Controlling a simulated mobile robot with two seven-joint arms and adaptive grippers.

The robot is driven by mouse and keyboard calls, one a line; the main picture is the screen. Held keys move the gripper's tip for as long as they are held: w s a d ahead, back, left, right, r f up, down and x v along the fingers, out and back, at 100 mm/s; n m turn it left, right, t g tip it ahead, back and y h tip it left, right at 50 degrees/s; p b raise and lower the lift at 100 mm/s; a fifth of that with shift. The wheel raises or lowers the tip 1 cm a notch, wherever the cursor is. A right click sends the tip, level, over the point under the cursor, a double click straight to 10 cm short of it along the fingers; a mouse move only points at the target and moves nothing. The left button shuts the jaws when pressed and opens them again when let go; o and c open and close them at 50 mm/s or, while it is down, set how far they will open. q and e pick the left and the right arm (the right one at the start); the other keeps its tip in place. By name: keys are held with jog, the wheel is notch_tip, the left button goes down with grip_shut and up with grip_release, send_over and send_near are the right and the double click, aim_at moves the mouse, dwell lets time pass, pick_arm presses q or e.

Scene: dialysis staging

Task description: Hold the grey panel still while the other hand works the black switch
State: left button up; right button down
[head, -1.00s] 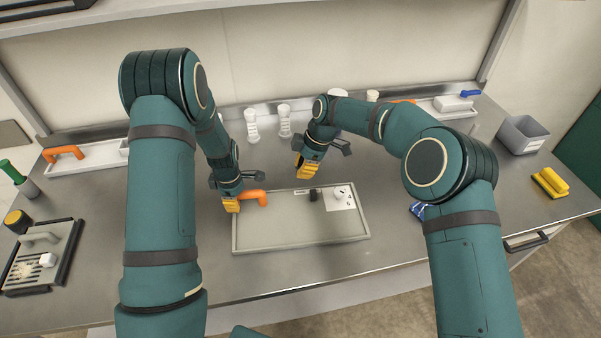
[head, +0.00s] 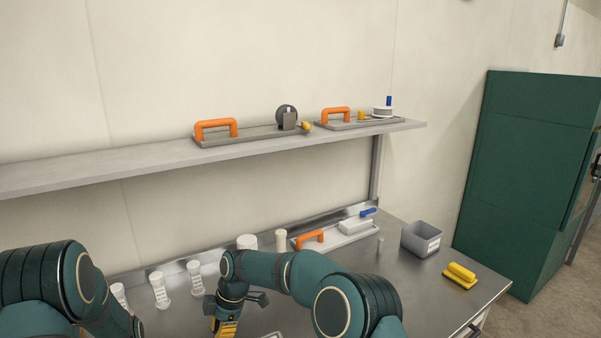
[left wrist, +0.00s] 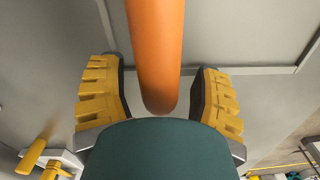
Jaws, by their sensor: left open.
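In the left wrist view, an orange handle (left wrist: 156,50) stands between the two yellow fingers of my left gripper (left wrist: 160,98). The fingers are apart, with a gap on each side of the handle. The grey panel (left wrist: 240,30) lies behind it. In the head view my left gripper is out of frame; only its arm shows at lower left. My right gripper (head: 226,327) points down at the bottom edge of the head view, cut off, and its opening cannot be made out. The black switch is not visible in either current view.
A shelf (head: 160,158) holds two boards with orange handles. On the bench, a white tray (head: 345,240) with an orange handle, several white bottles (head: 160,290), a grey bin (head: 421,239) and a yellow object (head: 460,274) stand. A green cabinet (head: 520,180) is at right.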

pick_arm(q)
jog(key=shift+r+p, duration=3)
jog(key=shift+r, duration=1)
